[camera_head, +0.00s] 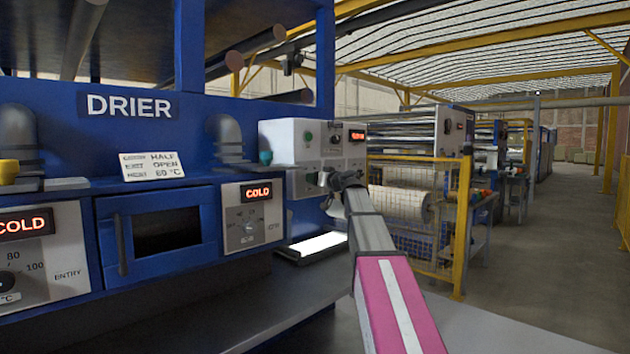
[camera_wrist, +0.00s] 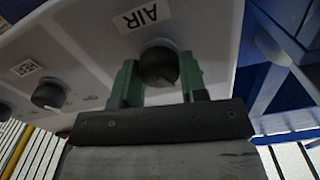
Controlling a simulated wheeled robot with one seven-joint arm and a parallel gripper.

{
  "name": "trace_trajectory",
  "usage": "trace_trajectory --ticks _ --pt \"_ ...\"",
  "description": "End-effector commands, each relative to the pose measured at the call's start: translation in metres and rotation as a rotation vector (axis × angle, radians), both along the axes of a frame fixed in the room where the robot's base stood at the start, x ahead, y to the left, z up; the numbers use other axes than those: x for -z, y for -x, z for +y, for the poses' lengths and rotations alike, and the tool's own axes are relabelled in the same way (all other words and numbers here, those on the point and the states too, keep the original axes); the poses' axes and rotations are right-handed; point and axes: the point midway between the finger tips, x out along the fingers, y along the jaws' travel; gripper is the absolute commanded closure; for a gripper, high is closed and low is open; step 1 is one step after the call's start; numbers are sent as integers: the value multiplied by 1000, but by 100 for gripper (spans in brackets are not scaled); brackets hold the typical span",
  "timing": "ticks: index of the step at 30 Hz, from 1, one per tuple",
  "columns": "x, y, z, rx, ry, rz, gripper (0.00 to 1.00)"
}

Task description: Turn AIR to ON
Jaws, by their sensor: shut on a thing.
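The AIR knob (camera_wrist: 158,64) is a dark round knob on a light grey panel, beside a label (camera_wrist: 141,18) reading AIR. In the wrist view my gripper (camera_wrist: 159,78) has its two green fingers on either side of the knob, shut on it. The knob's pointer and any ON mark cannot be made out. In the head view my gripper (camera_head: 326,180) is at the front of the grey control box (camera_head: 284,142), and the AIR knob is hidden or too small to tell.
A second dark knob (camera_wrist: 48,94) with its own label sits along the same panel. The blue drier (camera_head: 140,140) with its oven door and COLD displays (camera_head: 258,192) stands at the left. A yellow mesh fence (camera_head: 428,225) stands to the right, with open aisle floor beyond.

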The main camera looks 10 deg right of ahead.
Motion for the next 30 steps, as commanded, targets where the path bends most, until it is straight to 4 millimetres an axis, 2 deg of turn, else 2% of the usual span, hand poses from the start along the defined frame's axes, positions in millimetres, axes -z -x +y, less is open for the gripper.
trace_trajectory --ticks 11,30 --pt "0 0 -1 0 -147 107 84" --pt "2 -2 -2 0 -619 451 84"
